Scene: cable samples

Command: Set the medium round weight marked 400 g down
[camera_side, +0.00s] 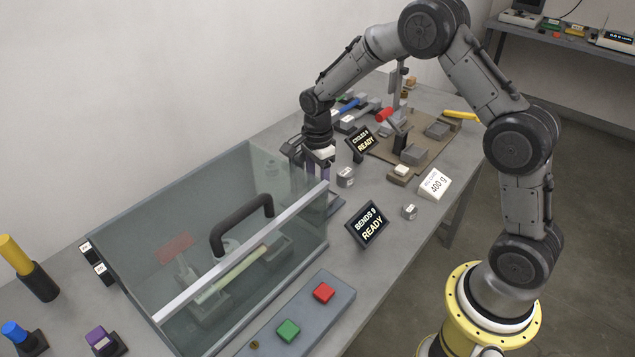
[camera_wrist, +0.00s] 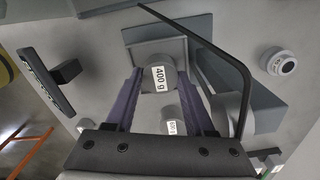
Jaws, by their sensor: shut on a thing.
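The medium round weight marked 400 g (camera_wrist: 172,70) is a grey cylinder with a white label. It sits between the purple fingers of my gripper (camera_wrist: 157,76), which are shut on it. In the wrist view it shows in front of a square grey plate or tray (camera_wrist: 140,34); whether it touches this I cannot tell. In the side view my gripper (camera_side: 318,172) points down just behind the right end of the clear guard, and the held weight is hidden there. A white card reading 400 g (camera_side: 434,184) stands on the bench to the right.
Another labelled weight (camera_side: 345,177) stands close right of my gripper, and a smaller one (camera_side: 410,212) farther right. The clear guard (camera_side: 230,240) with a black handle is close on the left. Two READY displays (camera_side: 367,224) stand nearby. A bent black rod (camera_wrist: 240,75) crosses the wrist view.

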